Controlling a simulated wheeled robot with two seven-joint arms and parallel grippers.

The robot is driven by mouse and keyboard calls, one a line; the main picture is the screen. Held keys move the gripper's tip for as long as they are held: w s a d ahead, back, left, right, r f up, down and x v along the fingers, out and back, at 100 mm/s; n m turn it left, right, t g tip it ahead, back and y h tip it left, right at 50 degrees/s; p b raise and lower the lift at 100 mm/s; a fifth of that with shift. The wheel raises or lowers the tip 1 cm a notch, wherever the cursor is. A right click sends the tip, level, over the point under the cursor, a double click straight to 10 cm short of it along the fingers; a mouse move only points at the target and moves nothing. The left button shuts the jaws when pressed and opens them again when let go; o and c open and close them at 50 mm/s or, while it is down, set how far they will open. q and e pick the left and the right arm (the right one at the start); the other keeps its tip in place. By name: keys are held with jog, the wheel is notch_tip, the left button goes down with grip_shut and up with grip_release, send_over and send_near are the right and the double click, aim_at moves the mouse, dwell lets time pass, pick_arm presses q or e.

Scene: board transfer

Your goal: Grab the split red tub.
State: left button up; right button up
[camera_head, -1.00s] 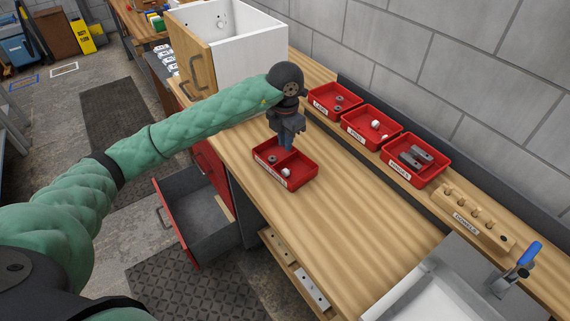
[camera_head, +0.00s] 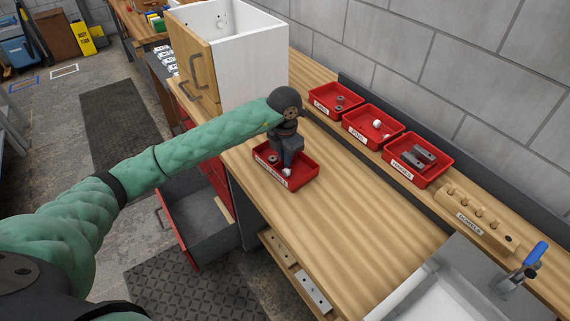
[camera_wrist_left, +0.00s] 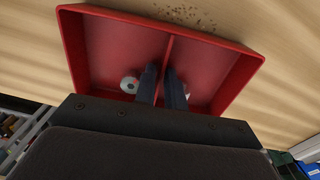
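The split red tub (camera_head: 307,172) sits on the wooden bench top in the head view, with a label on its front wall. In the left wrist view its divider (camera_wrist_left: 168,50) splits it into two compartments. A round white-and-grey part (camera_wrist_left: 129,85) lies in one; a pale part (camera_wrist_left: 186,90), mostly hidden by a finger, is in the other. My left gripper (camera_wrist_left: 160,70) points down into the tub, its dark fingers slightly apart, one on each side of the divider. I see no clear contact with it. My right gripper is out of view.
Three labelled red bins (camera_head: 372,127) and a wooden dowel block (camera_head: 473,219) line the back by the wall. A white cabinet with a wooden door (camera_head: 190,62) stands behind the tub. An open drawer (camera_head: 205,225) juts out below. Bench to the tub's right is clear.

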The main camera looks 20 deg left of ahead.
pick_arm(q)
grip_shut()
